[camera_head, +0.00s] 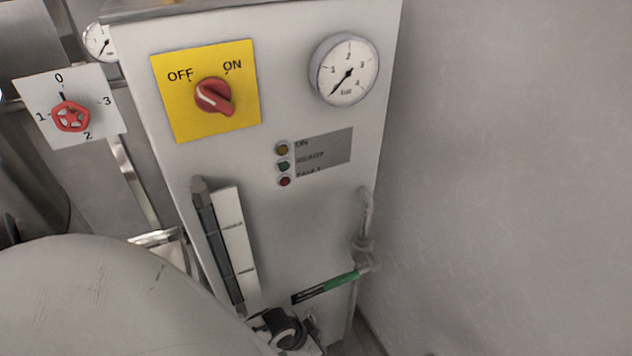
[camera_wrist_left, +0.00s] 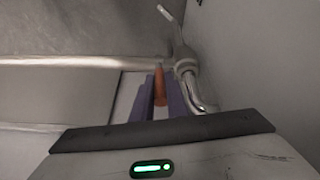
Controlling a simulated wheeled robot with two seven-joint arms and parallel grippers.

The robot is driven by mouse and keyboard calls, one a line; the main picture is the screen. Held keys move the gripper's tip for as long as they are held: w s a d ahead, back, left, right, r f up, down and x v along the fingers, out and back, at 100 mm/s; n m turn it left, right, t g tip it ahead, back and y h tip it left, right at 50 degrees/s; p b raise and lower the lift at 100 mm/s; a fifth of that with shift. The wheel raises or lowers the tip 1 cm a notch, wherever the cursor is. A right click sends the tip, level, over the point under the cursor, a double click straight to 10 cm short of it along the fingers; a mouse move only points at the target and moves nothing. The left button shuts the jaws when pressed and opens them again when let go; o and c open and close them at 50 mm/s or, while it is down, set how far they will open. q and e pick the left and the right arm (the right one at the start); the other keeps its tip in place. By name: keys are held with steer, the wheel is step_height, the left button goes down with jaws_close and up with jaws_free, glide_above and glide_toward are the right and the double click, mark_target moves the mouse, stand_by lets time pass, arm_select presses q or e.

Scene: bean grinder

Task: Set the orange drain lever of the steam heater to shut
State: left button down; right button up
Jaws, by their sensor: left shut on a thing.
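The orange drain lever (camera_wrist_left: 159,88) shows in the left wrist view as a short upright orange strip. My left gripper (camera_wrist_left: 160,98) has its two purple fingers on either side of it, shut on the lever. A grey valve and bent metal pipe (camera_wrist_left: 201,93) are just right of the fingers. The steam heater (camera_head: 325,220) is the tall pale cabinet in the head view. The orange lever and the purple fingers cannot be seen there. I cannot tell from these views whether the lever is at open or shut. My right gripper is in neither view.
On the heater are a red switch (camera_head: 214,96) on a yellow plate, a gauge (camera_head: 344,69), a sight glass (camera_head: 218,246) and a green-handled valve (camera_head: 337,283). A red handwheel (camera_head: 71,116) is at left. A plain wall (camera_head: 510,180) stands close at right.

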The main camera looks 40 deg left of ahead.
arm_select(q)
steer(key=shift+s, duration=0.1)
